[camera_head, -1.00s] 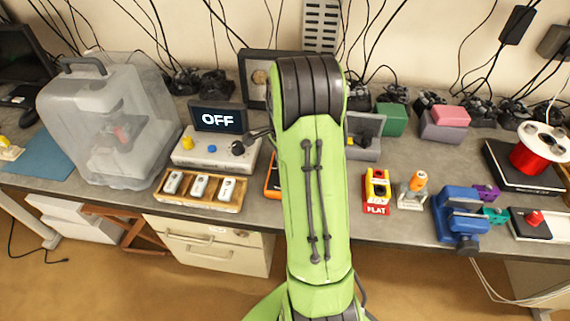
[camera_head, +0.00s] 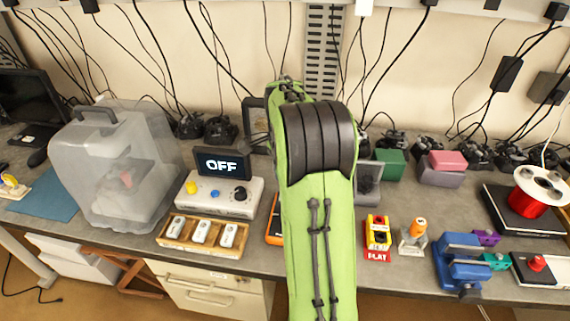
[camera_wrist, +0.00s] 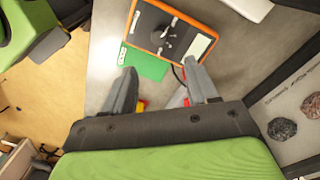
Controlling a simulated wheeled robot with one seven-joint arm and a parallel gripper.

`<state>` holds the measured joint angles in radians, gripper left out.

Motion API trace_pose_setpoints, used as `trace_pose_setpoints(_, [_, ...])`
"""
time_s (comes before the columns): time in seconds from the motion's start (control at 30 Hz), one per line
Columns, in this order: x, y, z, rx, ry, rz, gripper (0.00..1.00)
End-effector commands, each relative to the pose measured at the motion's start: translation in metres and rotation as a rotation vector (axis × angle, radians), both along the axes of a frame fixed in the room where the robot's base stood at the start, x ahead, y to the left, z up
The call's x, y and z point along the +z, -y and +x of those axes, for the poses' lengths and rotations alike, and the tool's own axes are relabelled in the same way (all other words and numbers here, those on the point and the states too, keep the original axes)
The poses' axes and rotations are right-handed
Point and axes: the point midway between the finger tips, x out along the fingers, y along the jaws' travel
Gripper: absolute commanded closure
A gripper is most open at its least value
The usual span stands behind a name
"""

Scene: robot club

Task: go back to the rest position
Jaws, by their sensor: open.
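My green arm rises through the middle of the head view and folds back at a dark joint; my gripper is hidden there. In the wrist view my gripper (camera_wrist: 160,92) shows two grey fingers spread apart with nothing held between them. Beyond the fingertips lie a green card (camera_wrist: 146,62) and an orange-edged dark device (camera_wrist: 172,32) on the grey bench. Small red and yellow parts show next to the fingers, partly hidden.
The bench (camera_head: 400,277) holds a control box with an OFF screen (camera_head: 221,164), a tray of white modules (camera_head: 202,237), a clear case (camera_head: 118,170), a blue vise (camera_head: 460,262) and a red spool (camera_head: 538,195). Cables hang along the wall.

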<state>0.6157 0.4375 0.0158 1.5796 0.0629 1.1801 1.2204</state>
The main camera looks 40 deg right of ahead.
Motion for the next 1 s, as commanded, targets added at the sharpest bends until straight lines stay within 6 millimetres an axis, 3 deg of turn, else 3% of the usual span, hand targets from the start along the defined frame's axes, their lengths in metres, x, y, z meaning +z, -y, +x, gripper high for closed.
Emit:
trace_pose_setpoints(0.1, [0.026, 0.001, 0.002, -0.001, 0.002, -0.002, 0.42])
trace_pose_setpoints(0.2, [0.036, 0.001, 0.002, -0.001, 0.001, -0.001, 0.42])
trace_pose_setpoints(0.8, [0.038, 0.0, 0.002, 0.004, 0.001, -0.001, 0.42])
trace_pose_setpoints(0.87, [0.044, -0.009, 0.001, 0.049, 0.013, -0.008, 0.42])
trace_pose_setpoints(0.97, [0.069, -0.047, -0.007, 0.265, 0.068, -0.042, 0.42])
trace_pose_setpoints(1.0, [0.081, -0.069, -0.014, 0.397, 0.098, -0.064, 0.42])
